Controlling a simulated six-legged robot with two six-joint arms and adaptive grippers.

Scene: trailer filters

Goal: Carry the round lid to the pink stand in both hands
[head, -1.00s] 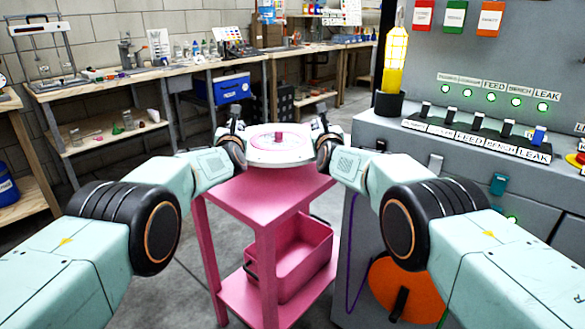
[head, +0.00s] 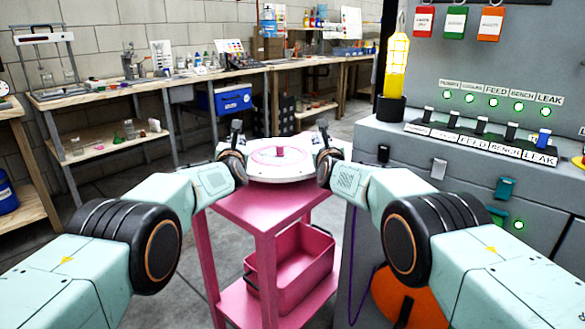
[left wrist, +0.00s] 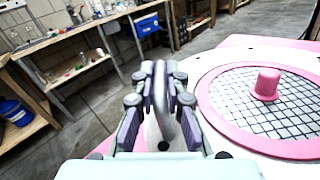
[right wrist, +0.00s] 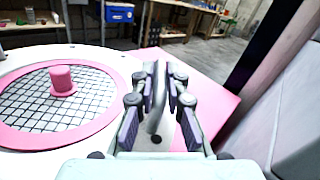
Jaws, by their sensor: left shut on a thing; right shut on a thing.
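The round lid (head: 262,170) is white with a pink ring, a dark mesh and a pink knob (head: 280,152). It also shows in the left wrist view (left wrist: 215,70) and the right wrist view (right wrist: 112,62). My left gripper (head: 236,142) is shut on a handle at the lid's left side. My right gripper (head: 324,140) is shut on a handle at its right side. The lid looks level over the top of the pink stand (head: 262,205). I cannot tell whether it touches the stand.
A pink bin (head: 290,265) sits on the stand's lower shelf. A grey control cabinet (head: 400,165) with switches and a yellow lamp (head: 397,68) stands close on the right. Workbenches (head: 150,82) line the back wall. Grey floor is open left of the stand.

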